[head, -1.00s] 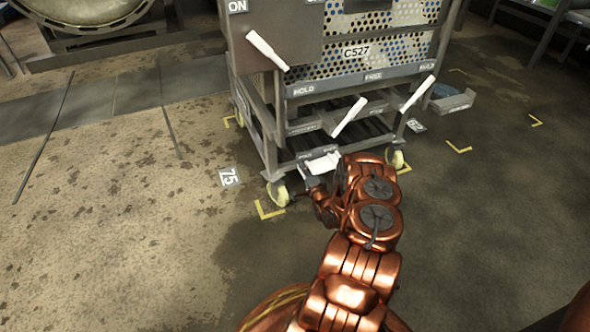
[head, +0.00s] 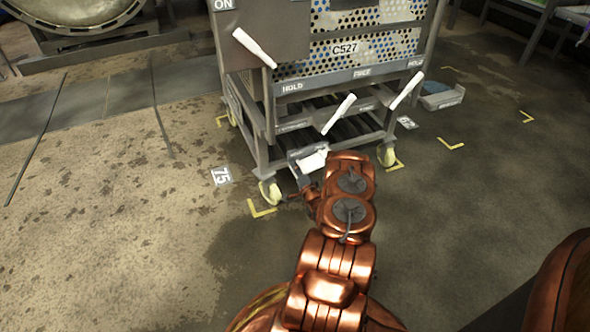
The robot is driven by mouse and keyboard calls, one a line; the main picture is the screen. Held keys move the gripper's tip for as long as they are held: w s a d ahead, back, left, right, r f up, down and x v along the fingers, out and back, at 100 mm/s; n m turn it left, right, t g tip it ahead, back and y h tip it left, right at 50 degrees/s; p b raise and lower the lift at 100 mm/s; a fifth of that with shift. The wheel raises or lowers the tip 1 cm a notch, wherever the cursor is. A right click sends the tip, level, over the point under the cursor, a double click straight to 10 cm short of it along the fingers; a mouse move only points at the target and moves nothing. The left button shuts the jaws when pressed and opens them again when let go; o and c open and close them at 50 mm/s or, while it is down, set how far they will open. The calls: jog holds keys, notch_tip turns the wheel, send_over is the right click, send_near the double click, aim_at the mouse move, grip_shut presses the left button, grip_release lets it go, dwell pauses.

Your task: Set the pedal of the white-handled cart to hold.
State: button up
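The cart (head: 268,140) is a grey metal frame on pale yellow wheels with a perforated panel marked C527. A signboard strip on its front reads HOLD (head: 292,87), FREE (head: 362,73) and HOLD at the right end. White handles, one in the middle (head: 338,114) and one at the right (head: 406,91), slant from the front. A white pedal-like plate (head: 313,160) sits low at the front, partly hidden by my arm. My gripper (head: 308,196) is low beside this plate; its fingers are too small and covered to read, and contact cannot be told.
A grey box marked ON with a white lever (head: 255,48) is on the cart's left. Yellow floor corner marks (head: 261,209) and a number 75 plate (head: 221,176) lie around it. A grey bin (head: 442,96) stands to the right. Floor at left is open.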

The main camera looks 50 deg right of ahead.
jog(key=shift+o, duration=0.2)
jog(key=v, duration=1.2)
dwell(0.6)
